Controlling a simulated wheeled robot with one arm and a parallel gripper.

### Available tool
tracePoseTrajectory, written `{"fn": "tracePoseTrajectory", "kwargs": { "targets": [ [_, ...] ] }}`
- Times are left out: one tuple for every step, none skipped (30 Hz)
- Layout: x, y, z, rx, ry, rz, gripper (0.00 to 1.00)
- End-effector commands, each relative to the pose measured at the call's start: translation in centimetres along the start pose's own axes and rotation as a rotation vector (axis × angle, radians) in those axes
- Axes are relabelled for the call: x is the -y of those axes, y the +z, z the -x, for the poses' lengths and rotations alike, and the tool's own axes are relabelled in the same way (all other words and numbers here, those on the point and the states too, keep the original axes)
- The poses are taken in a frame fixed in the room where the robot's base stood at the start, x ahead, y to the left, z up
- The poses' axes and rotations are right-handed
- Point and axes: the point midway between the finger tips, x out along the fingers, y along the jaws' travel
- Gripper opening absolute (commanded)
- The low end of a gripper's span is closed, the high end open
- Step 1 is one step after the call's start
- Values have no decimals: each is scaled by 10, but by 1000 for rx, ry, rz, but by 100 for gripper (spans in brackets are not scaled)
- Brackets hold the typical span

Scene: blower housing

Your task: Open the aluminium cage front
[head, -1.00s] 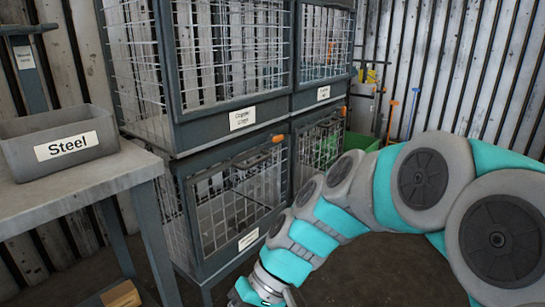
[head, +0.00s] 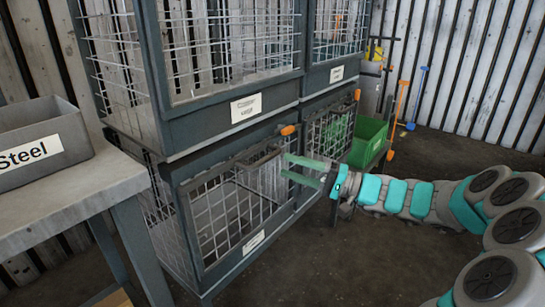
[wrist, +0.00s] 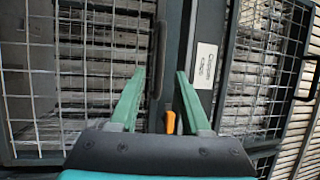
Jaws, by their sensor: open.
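The lower left cage front (head: 235,205) is a grey-framed mesh panel and looks shut. Its white label (head: 253,241) is too small to read, so I cannot confirm it says aluminium. A dark bar handle (head: 258,157) runs along its top edge, and an orange latch (head: 288,130) sits on the frame just above. My gripper (head: 284,168) is open, its green fingers pointing at the handle's right end. In the wrist view, turned sideways, the handle (wrist: 158,60) lies between or just beyond the fingertips (wrist: 161,74); contact is unclear. The orange latch (wrist: 170,122) shows between the fingers.
The cage labelled copper scrap (head: 246,107) is above, with more cages to the right. A grey bench (head: 80,200) with a Steel bin (head: 40,140) stands at left. A green bin (head: 372,140) stands at the back. The floor in front is clear.

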Motion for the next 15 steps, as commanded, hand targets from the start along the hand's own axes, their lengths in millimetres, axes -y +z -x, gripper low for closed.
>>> {"fn": "tracePoseTrajectory", "kwargs": {
  "targets": [
    [1, 1, -8, 4, 2, -1, 47],
    [1, 2, -12, 5, 2, -1, 47],
    [1, 2, -19, 5, 2, -2, 47],
    [0, 2, -23, 5, 3, -2, 47],
    [1, 1, -28, 4, 3, -2, 47],
    [1, 2, -35, 5, 3, -2, 47],
    [0, 2, -39, 5, 3, -1, 47],
    [1, 2, -44, 5, 3, -2, 47],
    [0, 2, -49, 6, 4, -2, 47],
    [0, 2, -53, 6, 4, -2, 47],
    [0, 2, -56, 6, 3, -2, 47],
    [0, 2, -60, 6, 3, -2, 47],
    [0, 2, -62, 6, 3, -2, 47],
    [0, 2, -65, 6, 3, -2, 47],
    [0, 2, -67, 5, 2, -1, 47]
  ]
}}
